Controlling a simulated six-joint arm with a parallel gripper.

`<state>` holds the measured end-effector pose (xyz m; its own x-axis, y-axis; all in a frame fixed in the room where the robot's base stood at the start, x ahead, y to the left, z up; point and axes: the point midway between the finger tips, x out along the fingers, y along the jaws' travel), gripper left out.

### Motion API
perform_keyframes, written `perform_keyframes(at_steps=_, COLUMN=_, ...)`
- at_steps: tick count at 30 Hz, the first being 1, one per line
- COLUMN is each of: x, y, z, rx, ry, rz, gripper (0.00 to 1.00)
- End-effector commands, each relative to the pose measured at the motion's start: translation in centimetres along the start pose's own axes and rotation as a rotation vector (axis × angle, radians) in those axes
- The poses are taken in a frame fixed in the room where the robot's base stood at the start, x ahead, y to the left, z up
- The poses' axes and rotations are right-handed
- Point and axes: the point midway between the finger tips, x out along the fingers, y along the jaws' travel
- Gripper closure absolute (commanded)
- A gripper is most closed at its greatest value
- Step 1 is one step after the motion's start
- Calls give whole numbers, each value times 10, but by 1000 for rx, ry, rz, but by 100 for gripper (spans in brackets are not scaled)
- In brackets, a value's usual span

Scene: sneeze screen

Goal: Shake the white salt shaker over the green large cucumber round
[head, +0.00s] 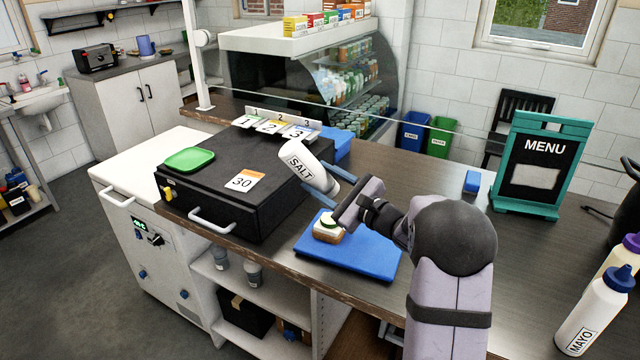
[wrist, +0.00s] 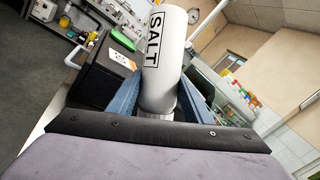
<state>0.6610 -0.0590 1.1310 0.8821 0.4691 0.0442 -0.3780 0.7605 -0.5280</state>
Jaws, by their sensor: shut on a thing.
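The white salt shaker (head: 309,167), labelled SALT, is held tilted in my gripper (head: 329,178), above the counter beside the black box. In the wrist view the shaker (wrist: 164,62) stands between the two blue fingers of my gripper (wrist: 158,98). The green cucumber round (head: 328,219) lies on top of a small bread-like piece (head: 327,235) on the blue board (head: 365,257). The shaker is above and slightly left of the round in the head view, apart from it. The wrist view does not show the cucumber round.
A black box (head: 290,205) marked 30 stands left of the board, with a green plate (head: 188,160) on top. Numbered cards (head: 269,127) stand behind it. A menu sign (head: 541,165) and a mayo bottle (head: 590,318) are at the right. The counter between board and sign is mostly clear.

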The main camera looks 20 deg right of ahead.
Motion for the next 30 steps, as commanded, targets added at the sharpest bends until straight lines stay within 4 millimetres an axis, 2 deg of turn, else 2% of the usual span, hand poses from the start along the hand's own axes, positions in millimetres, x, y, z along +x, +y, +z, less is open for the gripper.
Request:
perform_keyframes(at_steps=14, x=0, y=0, z=-1, rx=1, ry=-2, rz=-1, gripper=79)
perform_keyframes(at_steps=24, x=-1, y=17, z=-28, rx=0, ry=-2, rz=-2, gripper=79)
perform_keyframes(at_steps=30, x=-2, y=18, z=-30, rx=0, ry=-2, rz=-2, gripper=79)
